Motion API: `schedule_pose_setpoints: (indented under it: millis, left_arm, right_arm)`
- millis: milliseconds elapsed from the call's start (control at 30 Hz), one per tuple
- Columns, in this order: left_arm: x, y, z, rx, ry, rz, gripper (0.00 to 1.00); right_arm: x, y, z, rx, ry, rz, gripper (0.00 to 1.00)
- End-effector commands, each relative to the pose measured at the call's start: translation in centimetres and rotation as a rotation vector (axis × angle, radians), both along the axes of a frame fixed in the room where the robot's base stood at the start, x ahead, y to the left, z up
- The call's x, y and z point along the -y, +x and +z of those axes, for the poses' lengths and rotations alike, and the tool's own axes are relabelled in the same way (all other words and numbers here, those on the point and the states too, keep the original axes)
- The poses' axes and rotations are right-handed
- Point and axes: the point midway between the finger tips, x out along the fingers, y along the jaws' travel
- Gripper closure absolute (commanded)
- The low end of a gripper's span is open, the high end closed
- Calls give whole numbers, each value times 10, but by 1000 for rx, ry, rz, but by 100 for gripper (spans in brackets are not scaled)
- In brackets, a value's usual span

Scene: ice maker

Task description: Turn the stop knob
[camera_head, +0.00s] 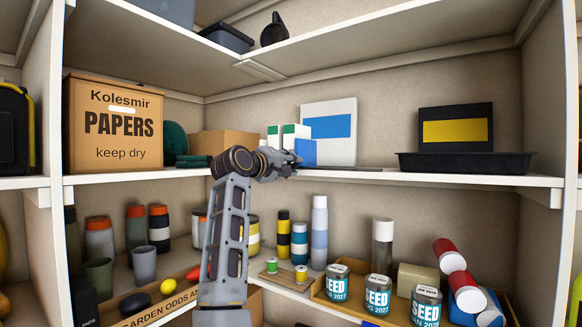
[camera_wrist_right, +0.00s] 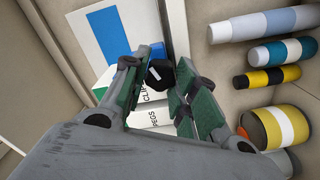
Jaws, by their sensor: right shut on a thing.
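A small black knob (camera_wrist_right: 160,73) with a white mark on its face shows in the right wrist view. It sits between the fingertips of my right gripper (camera_wrist_right: 161,75), which is shut on it. In the head view my right gripper (camera_head: 287,161) is at the edge of the middle shelf, in front of small white-and-green boxes. The knob cannot be made out there. What the knob is mounted on is hidden by the fingers. My left gripper is not in view.
White-and-green boxes (camera_head: 294,131) and a white-and-blue box (camera_head: 336,127) stand behind the gripper. A cardboard papers box (camera_head: 115,125) is at the left, a black tray (camera_head: 465,163) at the right. Bottles and seed tins (camera_head: 378,289) crowd the shelf below.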

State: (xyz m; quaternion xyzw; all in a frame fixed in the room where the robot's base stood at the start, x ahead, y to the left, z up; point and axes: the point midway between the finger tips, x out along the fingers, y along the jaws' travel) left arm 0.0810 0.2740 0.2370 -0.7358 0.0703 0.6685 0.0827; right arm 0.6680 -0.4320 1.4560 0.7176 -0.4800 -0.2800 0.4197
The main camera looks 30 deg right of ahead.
Motion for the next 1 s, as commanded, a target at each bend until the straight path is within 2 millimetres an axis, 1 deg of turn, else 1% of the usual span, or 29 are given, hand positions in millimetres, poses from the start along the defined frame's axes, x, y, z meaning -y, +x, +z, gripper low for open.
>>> schedule_pose_setpoints:
  millis: [33,367,833,1000]
  left_arm:
    - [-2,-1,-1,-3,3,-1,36]
    - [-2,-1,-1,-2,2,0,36]
    - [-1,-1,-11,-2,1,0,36]
    - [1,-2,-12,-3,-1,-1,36]
  right_arm:
    - [0,1,-2,-1,5,0,89]
    - [0,1,-3,10,10,1,89]
    - [0,1,-3,233,102,1,89]
    - [0,1,-3,275,119,1,89]
